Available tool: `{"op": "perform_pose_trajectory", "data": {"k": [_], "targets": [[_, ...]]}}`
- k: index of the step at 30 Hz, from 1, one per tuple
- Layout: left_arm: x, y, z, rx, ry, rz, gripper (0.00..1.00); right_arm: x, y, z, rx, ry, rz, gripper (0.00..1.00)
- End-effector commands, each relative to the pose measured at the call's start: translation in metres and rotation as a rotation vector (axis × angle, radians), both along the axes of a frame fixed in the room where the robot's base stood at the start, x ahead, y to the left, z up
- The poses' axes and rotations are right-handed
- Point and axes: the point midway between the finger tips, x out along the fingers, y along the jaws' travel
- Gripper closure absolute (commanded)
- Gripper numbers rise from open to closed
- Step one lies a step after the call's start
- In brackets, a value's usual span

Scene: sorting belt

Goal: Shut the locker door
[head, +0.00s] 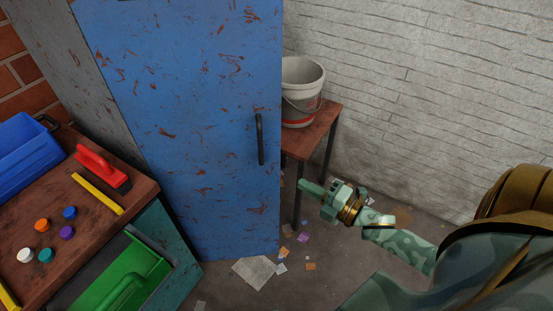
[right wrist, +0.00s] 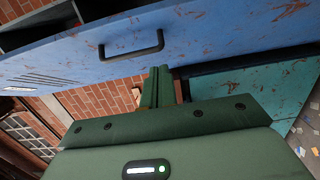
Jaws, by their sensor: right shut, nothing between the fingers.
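The locker door (head: 195,110) is a tall blue panel with rusty scratches, standing left of centre in the head view. A dark bar handle (head: 260,138) is near its right edge. In the right wrist view, the door (right wrist: 215,42) spans the top, and a dark opening shows beyond its edge at the upper left, so it looks ajar; how wide I cannot tell. My right gripper (head: 309,187) is shut and empty, right of the door and lower than the handle in the head view. Its fingers (right wrist: 160,75) appear just below the handle (right wrist: 131,46) in the wrist view. My left gripper is out of view.
A workbench (head: 95,205) at the left holds a blue bin (head: 28,155), a red-handled brush (head: 100,170) and several coloured caps. A green drawer (head: 150,262) is open below. A bucket (head: 301,92) stands on a small table (head: 312,135). Paper scraps (head: 255,271) litter the floor.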

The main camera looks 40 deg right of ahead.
Motion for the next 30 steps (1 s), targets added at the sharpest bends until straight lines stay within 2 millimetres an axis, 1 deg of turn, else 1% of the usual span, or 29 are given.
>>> {"op": "perform_pose_trajectory", "data": {"k": [5,12,15,18,21,24,30], "targets": [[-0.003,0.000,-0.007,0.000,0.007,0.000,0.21,0.026,0.007,-0.003,0.000,0.001,0.000,1.00],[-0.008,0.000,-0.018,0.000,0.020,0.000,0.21,0.076,0.021,-0.004,0.002,0.003,-0.002,1.00],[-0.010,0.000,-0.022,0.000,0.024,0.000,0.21,0.095,0.027,-0.004,0.001,0.003,-0.002,1.00],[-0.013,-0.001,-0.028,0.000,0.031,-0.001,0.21,0.108,0.017,-0.005,0.000,0.007,-0.002,1.00],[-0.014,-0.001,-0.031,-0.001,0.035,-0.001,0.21,0.118,0.012,-0.005,0.001,0.007,-0.003,1.00],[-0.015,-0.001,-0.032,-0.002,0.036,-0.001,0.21,0.124,0.008,-0.004,0.002,0.007,-0.003,1.00],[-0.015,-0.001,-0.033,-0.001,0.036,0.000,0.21,0.126,0.007,-0.002,0.003,0.006,-0.003,1.00]]}}
